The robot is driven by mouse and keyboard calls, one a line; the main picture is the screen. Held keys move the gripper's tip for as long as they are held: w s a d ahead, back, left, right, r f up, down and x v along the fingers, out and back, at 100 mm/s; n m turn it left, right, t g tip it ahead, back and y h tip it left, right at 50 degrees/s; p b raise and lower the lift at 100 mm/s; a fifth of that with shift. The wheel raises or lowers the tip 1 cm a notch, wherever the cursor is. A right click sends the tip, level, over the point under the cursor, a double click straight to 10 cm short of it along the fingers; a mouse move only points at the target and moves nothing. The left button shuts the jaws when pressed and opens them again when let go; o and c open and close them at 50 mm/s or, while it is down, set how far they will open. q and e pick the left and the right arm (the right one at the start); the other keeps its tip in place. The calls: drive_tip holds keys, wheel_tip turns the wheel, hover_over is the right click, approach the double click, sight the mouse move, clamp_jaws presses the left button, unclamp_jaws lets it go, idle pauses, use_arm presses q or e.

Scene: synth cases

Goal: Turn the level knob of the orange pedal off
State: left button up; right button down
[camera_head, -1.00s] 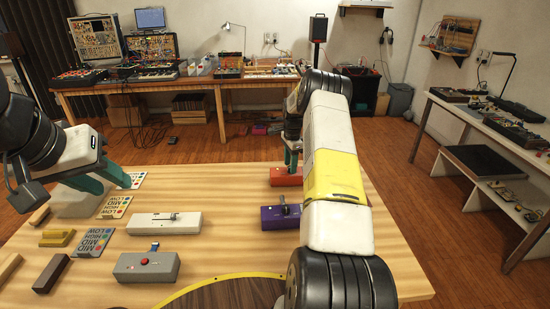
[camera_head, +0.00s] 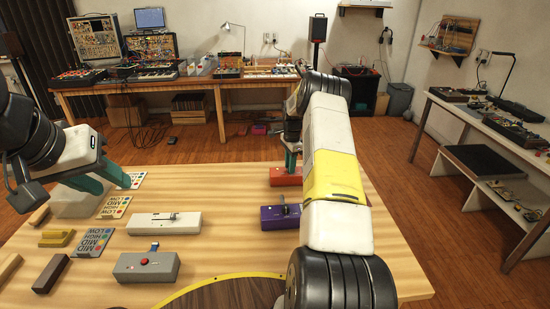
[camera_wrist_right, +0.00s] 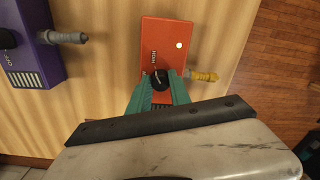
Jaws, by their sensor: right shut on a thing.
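The orange pedal (camera_head: 286,177) lies at the far right of the wooden table, partly behind my right arm. In the right wrist view the orange pedal (camera_wrist_right: 163,40) shows a lit yellowish light and a black level knob (camera_wrist_right: 160,79) with a pale pointer mark. My right gripper (camera_wrist_right: 160,84) has its green fingers on either side of this knob and is shut on it. In the head view the right gripper (camera_head: 291,161) stands over the pedal and the knob is hidden. My left gripper (camera_head: 112,184) is open and empty above the table's left side.
A purple pedal (camera_head: 281,216) is near the orange one; a yellow plug (camera_wrist_right: 205,76) sticks out of the orange pedal's side. A white slider box (camera_head: 165,224), a grey box (camera_head: 147,267) and several cards and blocks lie to the left.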

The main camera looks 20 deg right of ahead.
drive_tip(key=n, duration=1.1)
drive_tip(key=shift+d, duration=0.1)
drive_tip(key=n, duration=0.6)
drive_tip(key=shift+d+n, duration=0.1)
drive_tip(key=shift+n, duration=0.3)
drive_tip(key=n, duration=0.5)
drive_tip(key=shift+n+g, duration=0.3)
drive_tip(key=c, duration=1.2)
unclamp_jaws()
drive_tip(key=shift+w+d+r, duration=0.1)
drive_tip(key=shift+r, duration=3.8)
